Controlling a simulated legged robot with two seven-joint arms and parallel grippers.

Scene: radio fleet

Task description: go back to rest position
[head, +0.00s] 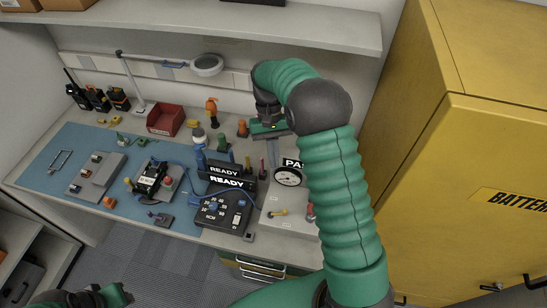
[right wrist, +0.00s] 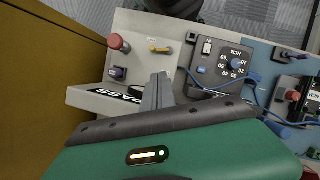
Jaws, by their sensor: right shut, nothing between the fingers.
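My right arm reaches up and over the workbench in the head view. My right gripper (head: 273,158) hangs above the back right of the bench, near the grey tester box with a round dial and "PASS" sign. In the right wrist view its fingers (right wrist: 158,82) are together and empty, above the pale panel. My left gripper (head: 118,294) shows only partly, low at the left bottom edge of the head view, away from the bench. Its fingers are not clear.
The bench carries a blue mat (head: 48,178), a red bin (head: 165,119), a black control box (head: 222,214), and the tester (head: 286,222). A shelf (head: 330,32) overhangs the back. A yellow battery cabinet (head: 445,180) stands close to the right arm. Grey floor lies in front.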

